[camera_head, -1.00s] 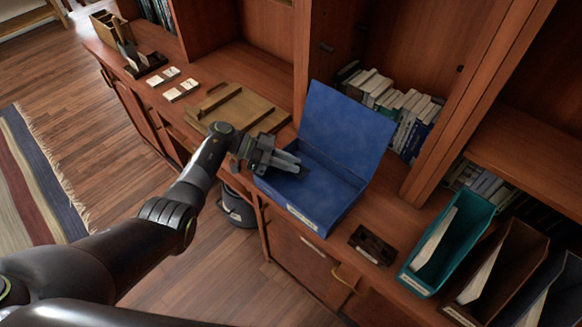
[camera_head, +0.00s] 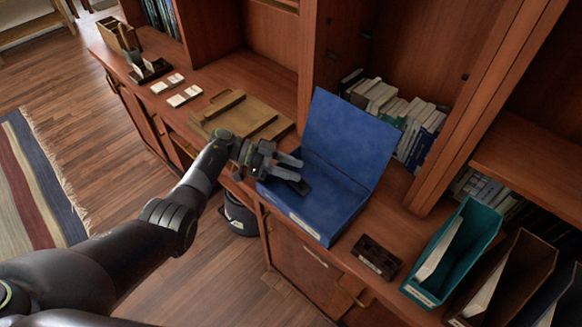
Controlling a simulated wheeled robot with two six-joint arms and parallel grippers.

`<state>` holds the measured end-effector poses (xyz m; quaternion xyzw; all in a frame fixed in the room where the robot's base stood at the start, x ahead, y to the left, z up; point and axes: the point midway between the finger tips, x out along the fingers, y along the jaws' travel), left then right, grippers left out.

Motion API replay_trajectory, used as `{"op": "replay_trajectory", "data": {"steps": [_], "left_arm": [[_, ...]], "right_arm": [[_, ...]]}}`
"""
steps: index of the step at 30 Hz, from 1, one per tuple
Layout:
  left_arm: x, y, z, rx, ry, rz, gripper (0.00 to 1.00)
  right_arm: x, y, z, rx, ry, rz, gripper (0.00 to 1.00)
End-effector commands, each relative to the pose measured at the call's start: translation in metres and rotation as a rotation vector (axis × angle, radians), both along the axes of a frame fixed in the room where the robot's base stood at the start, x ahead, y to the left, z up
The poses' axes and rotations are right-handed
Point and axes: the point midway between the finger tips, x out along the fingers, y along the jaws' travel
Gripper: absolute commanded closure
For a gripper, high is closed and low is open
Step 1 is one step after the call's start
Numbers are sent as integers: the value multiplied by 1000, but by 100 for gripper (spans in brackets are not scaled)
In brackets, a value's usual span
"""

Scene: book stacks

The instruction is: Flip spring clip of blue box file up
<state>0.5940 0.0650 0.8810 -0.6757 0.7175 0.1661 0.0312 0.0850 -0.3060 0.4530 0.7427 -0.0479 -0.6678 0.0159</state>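The blue box file (camera_head: 325,218) lies on the counter with its lid (camera_head: 348,137) raised at the back. My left gripper (camera_head: 299,170) reaches over the left part of the box from the left, with its two grey fingers spread apart. A small dark piece (camera_head: 304,187) shows by the fingertips, inside the box outline. It may be the spring clip, but I cannot tell for sure, nor whether the fingers touch it. The gripper hides part of the box's left side. My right gripper is not in view.
A wooden board (camera_head: 235,115) lies left of the box. A dark cassette-like object (camera_head: 376,257) lies at its right, before a teal file holder (camera_head: 455,255) and a brown one (camera_head: 505,280). Books (camera_head: 400,115) stand on the shelf behind. A dark bin (camera_head: 240,218) stands below the counter.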

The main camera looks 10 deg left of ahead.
Motion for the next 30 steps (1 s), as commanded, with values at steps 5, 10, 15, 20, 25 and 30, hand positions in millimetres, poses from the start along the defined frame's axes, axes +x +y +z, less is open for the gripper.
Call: {"op": "replay_trajectory", "data": {"steps": [5,10,15,20,25,30], "left_arm": [[0,0,0,0,0,0,61],[1,10,2,0,-1,2,61],[4,43,9,4,-2,3,61],[8,81,19,3,-3,3,61],[11,121,30,5,-1,3,61],[14,150,39,2,-1,1,61]], "right_arm": [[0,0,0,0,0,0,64],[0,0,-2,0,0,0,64],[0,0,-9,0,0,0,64],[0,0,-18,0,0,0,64],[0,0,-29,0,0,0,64],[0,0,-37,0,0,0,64]]}}
